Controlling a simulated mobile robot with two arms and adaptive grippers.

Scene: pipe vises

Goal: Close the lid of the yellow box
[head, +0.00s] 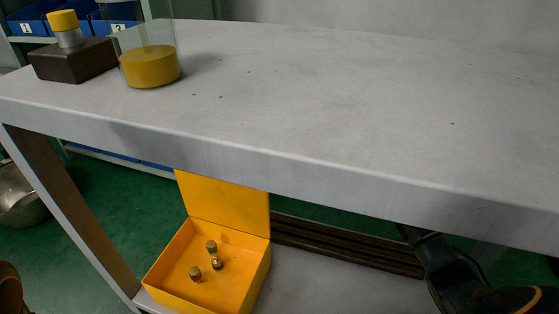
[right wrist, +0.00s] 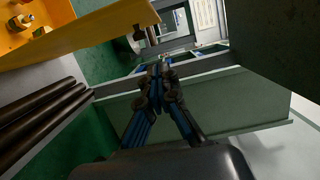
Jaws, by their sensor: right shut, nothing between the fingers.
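The yellow box (head: 238,272) sits on the lower shelf under the bench, at the bottom of the head view. Its lid (head: 228,203) is open and stands up at the back; the bench edge hides the lid's top. Three small metal fittings (head: 212,262) lie inside. Part of the yellow box (right wrist: 85,32) fills the upper left of the right wrist view. My right gripper (right wrist: 158,72) is shut and empty, apart from the box and to its right in the head view. The bench hides its fingertips there. My left gripper is not in view.
The bench top (head: 350,100) overhangs the box. A clear container with yellow contents (head: 150,66) and a dark block with a yellow-capped post (head: 75,60) stand on the bench's left.

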